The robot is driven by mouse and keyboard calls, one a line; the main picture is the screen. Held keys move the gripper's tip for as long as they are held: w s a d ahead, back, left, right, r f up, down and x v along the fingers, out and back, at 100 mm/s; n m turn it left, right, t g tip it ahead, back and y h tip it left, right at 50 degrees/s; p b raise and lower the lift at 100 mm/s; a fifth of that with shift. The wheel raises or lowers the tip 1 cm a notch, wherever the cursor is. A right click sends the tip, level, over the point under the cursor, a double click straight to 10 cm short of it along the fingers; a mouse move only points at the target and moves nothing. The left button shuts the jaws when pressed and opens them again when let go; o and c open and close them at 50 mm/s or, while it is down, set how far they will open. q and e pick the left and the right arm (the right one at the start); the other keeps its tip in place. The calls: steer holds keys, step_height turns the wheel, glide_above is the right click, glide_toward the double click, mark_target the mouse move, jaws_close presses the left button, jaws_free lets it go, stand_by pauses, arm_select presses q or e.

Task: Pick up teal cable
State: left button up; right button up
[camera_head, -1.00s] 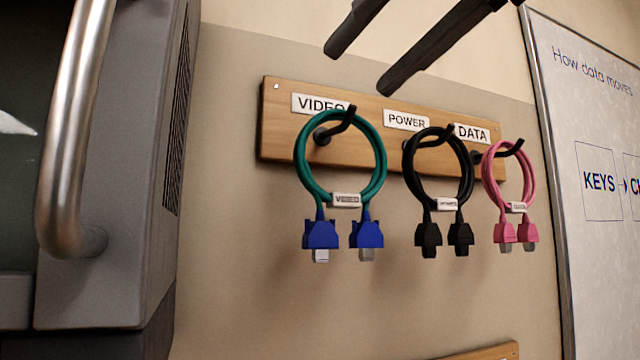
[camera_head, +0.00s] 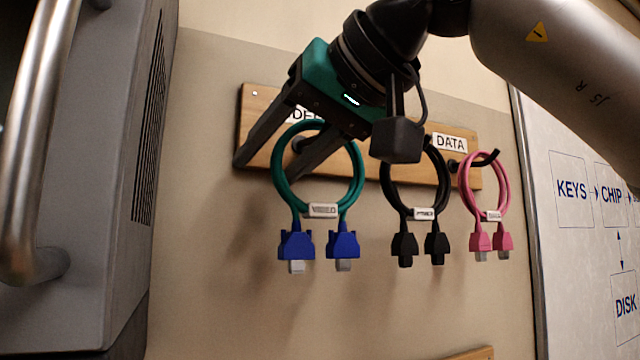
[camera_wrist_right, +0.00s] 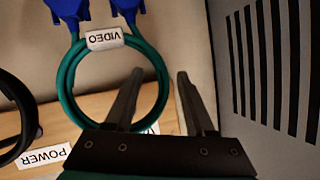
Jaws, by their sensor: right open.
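The teal cable (camera_head: 353,182) is a coiled loop with blue connectors and a VIDEO tag. It hangs on the wooden rack (camera_head: 470,178) on the wall. My right gripper (camera_head: 265,170) is open in front of the top of the loop, its two fingers apart. The peg and the VIDEO sign are mostly hidden behind the gripper. In the right wrist view the teal cable (camera_wrist_right: 66,75) appears upside down, with one fingertip over the loop and the other to the right of it. Nothing is held. My left gripper is not in view.
A black cable (camera_head: 386,185) hangs right of the teal one, and a pink cable (camera_head: 506,190) farther right. A grey cabinet (camera_head: 110,200) with a metal handle stands close on the left. A whiteboard (camera_head: 580,240) is at the right.

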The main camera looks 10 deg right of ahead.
steer(key=shift+x, duration=1)
steer(key=shift+s, duration=0.1)
steer(key=shift+c, duration=0.2)
jaws_close()
steer(key=shift+r, duration=0.1)
